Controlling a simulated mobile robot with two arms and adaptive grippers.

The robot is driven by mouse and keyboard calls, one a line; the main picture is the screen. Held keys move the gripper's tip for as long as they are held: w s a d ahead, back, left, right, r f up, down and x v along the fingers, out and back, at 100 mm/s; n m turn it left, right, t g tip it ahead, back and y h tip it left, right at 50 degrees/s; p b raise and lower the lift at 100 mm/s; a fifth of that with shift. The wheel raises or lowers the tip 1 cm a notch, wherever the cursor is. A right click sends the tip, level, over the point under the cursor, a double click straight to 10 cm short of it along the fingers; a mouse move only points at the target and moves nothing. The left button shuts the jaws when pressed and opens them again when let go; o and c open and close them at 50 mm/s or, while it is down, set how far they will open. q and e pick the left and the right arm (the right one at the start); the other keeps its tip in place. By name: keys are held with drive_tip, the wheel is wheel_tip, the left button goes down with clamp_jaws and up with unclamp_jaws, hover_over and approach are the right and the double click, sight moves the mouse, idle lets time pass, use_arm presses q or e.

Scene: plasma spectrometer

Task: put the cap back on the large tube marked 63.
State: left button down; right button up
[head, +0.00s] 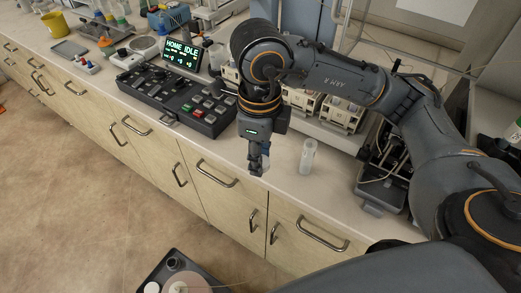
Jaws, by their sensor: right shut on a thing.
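A translucent whitish tube (308,157) stands upright on the bench top near its front edge, right of my right gripper. Its top looks open; no number can be read on it from here. My right gripper (258,168) points down over the bench's front edge, left of the tube and apart from it. It is shut on a small pale thing at its fingertips, which looks like the cap; the fingers hide most of it. My left gripper is out of view.
The bench top (231,141) is clear around the tube. A black control panel (175,97) with buttons and a lit display (181,54) are to the left. Beige-fronted units (338,113) stand behind. A dark instrument (385,170) is at right, near my right arm.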

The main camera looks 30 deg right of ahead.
sight(264, 159)
idle(0.4)
drive_tip(key=n, duration=0.2)
drive_tip(key=f+n, duration=0.1)
drive_tip(key=n, duration=0.2)
drive_tip(key=shift+d+f+n, duration=0.25)
drive_tip(key=shift+n, duration=0.15)
drive_tip(key=n, duration=0.2)
drive_tip(key=f+n, duration=0.1)
drive_tip(key=n, duration=0.4)
drive_tip(key=shift+d+f, duration=0.25)
drive_tip(key=shift+f, duration=0.1)
drive_tip(key=n, duration=0.2)
drive_tip(key=f+n, duration=0.1)
drive_tip(key=n, duration=0.4)
drive_tip(key=shift+d+f, duration=0.35)
drive_tip(key=shift+f, duration=0.05)
drive_tip(key=n, duration=0.2)
drive_tip(key=f+n, duration=0.1)
drive_tip(key=n, duration=0.4)
drive_tip(key=shift+d+f, duration=0.3)
drive_tip(key=shift+d, duration=0.05)
